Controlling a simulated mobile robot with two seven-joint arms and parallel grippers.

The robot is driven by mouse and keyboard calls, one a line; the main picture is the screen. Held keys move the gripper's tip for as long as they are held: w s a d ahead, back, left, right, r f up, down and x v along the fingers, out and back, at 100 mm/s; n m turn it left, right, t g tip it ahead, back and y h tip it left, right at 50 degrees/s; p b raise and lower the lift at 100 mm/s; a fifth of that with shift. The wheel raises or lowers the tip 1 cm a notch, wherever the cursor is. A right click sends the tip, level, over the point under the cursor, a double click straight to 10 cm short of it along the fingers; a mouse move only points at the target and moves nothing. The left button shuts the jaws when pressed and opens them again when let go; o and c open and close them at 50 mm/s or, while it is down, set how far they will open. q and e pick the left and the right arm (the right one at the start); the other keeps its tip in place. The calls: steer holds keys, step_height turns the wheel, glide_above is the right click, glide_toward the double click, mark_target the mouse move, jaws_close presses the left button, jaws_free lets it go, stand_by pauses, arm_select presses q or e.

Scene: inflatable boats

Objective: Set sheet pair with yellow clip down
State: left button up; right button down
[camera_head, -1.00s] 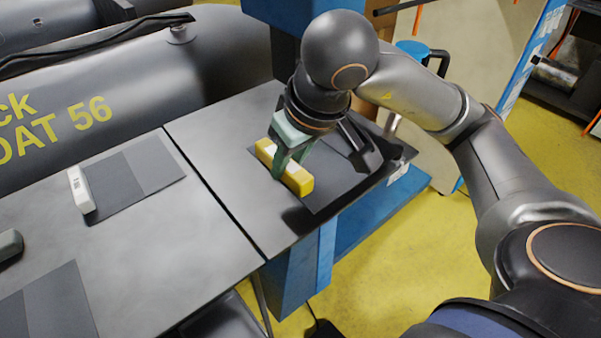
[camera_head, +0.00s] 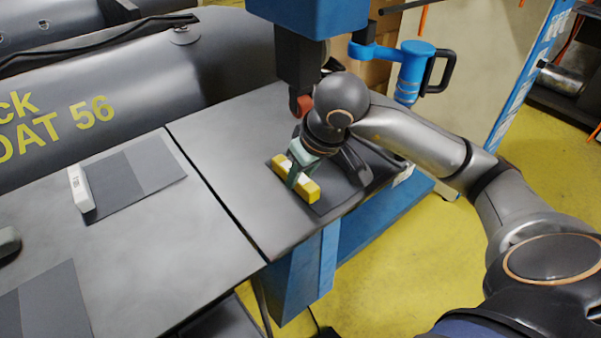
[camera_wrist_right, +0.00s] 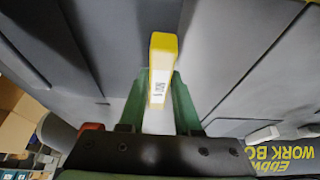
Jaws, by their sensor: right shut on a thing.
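The yellow clip (camera_head: 311,191) is a bar with a pale middle. It sits on the left edge of a dark sheet pair (camera_head: 334,198), over the right end of the grey table. My right gripper (camera_head: 296,177) points down and is shut on the clip. In the right wrist view the yellow clip (camera_wrist_right: 162,45), with a white label, is between the green fingers (camera_wrist_right: 160,90). The sheet pair looks flat and lies low at the table surface; I cannot tell if all of it touches. My arm hides part of it.
A white clip (camera_head: 77,187) holds another sheet pair (camera_head: 140,175) on the left table part. More dark sheets (camera_head: 45,300) lie at the front left. A blue press-like machine (camera_head: 310,14) stands behind my right arm. A grey boat (camera_head: 120,85) is behind the table.

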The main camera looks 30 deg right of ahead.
steer(key=shift+f, duration=0.2)
steer(key=c, duration=0.6)
jaws_free()
steer(key=shift+r, duration=0.15)
steer(key=shift+r, duration=0.2)
steer(key=p+v, duration=0.1)
steer(key=v, duration=1)
steer(key=shift+s+r+p, duration=0.15)
steer(key=shift+r+p, duration=0.2)
steer(key=shift+p, duration=0.05)
